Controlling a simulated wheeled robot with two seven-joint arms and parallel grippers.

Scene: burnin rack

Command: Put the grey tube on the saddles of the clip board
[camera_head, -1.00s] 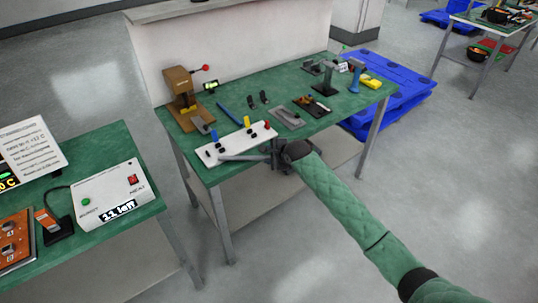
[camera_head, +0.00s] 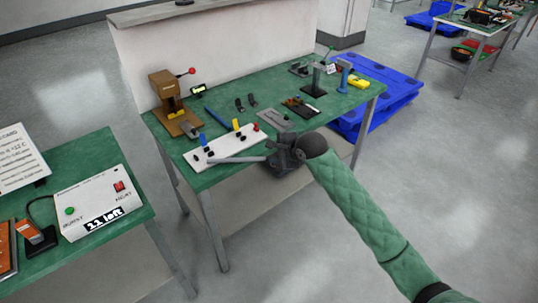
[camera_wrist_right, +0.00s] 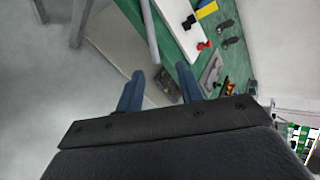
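The grey tube (camera_head: 236,161) lies along the front edge of the white clip board (camera_head: 213,154), near the table's front edge. It appears beside the board rather than on it. The tube also shows in the right wrist view (camera_wrist_right: 151,34), next to the board (camera_wrist_right: 178,25). The board carries blue, yellow and red clips and dark saddles. My right gripper (camera_head: 276,153) is at the tube's right end. In the right wrist view its blue fingers (camera_wrist_right: 160,80) are apart, with the tube's near end in line with the gap. Contact cannot be told. My left gripper is out of view.
A brown press (camera_head: 172,105) with a red-knobbed lever stands at the table's back left. A grey plate (camera_head: 272,120), dark tools and a stand (camera_head: 314,88) fill the right side. A white button box (camera_head: 98,203) sits on the left table. Blue pallets (camera_head: 390,95) lie beyond.

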